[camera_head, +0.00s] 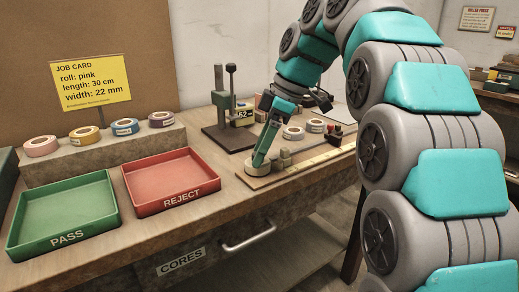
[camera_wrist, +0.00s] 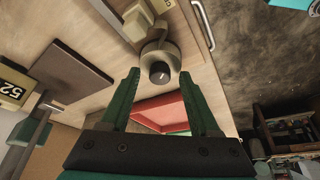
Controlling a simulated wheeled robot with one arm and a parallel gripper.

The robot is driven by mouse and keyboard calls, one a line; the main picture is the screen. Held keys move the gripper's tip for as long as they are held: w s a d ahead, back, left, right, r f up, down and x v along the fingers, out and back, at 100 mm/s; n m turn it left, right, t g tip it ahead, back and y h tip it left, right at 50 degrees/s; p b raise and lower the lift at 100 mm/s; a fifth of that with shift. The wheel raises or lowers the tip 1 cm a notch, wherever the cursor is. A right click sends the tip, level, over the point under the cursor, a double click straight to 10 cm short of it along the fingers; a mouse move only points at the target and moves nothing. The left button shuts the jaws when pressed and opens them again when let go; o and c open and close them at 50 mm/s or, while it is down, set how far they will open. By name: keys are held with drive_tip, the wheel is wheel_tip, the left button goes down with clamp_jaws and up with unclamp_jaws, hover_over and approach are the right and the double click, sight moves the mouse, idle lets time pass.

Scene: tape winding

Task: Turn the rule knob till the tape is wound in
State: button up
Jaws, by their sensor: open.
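My gripper (camera_head: 261,157) reaches down at the left end of the rule board (camera_head: 310,165), a flat wooden board with a yellowish strip along it. In the wrist view my gripper (camera_wrist: 160,74) is open, with one green finger on each side of the dark round knob (camera_wrist: 160,73). The knob has a white mark and sits on a wider, pale round base. I see gaps between the knob and both fingertips; their height against the knob is unclear. Beside the base is a pale block (camera_wrist: 138,22). I cannot make out any tape drawn out along the rule.
Tape rolls (camera_head: 293,133) lie behind the board, and a dark press stand (camera_head: 231,105) is at its left rear. A red REJECT tray (camera_head: 172,178) and green PASS tray (camera_head: 62,215) stand to the left. Several rolls line a raised block (camera_head: 103,160). A drawer handle (camera_head: 248,240) juts out in front.

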drive_tip(key=shift+c, duration=0.3)
clamp_jaws()
drive_tip(key=shift+f+m+b, duration=0.15)
drive_tip(key=shift+m+b, duration=0.15)
drive_tip(key=shift+b, duration=0.25)
drive_tip(key=shift+m+t, duration=0.3)
drive_tip(key=shift+m, duration=0.2)
drive_tip(key=shift+r, duration=0.2)
drive_tip(key=shift+o, duration=0.3)
unclamp_jaws()
